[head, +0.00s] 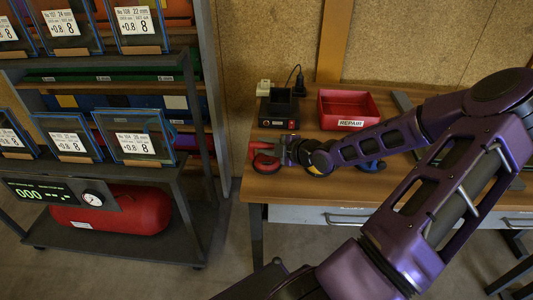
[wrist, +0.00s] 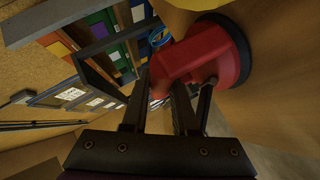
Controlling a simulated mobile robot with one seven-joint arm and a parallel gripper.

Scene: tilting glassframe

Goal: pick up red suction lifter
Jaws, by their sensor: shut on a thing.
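The red suction lifter (head: 265,160) is at the left end of the wooden table in the head view. In the wrist view the red suction lifter (wrist: 200,55) shows its red body and a dark round cup at its upper right. My gripper (head: 283,152) reaches it from the right, low over the tabletop. In the wrist view the dark fingers of my gripper (wrist: 172,100) are shut on its red body. I cannot tell whether the cup touches the table.
A red REPAIR bin (head: 348,108) and a black box unit (head: 279,108) stand behind on the table (head: 300,190). A blue object (head: 371,165) lies under my arm. A dark rack (head: 190,150) with labelled glass frames stands left, across a gap.

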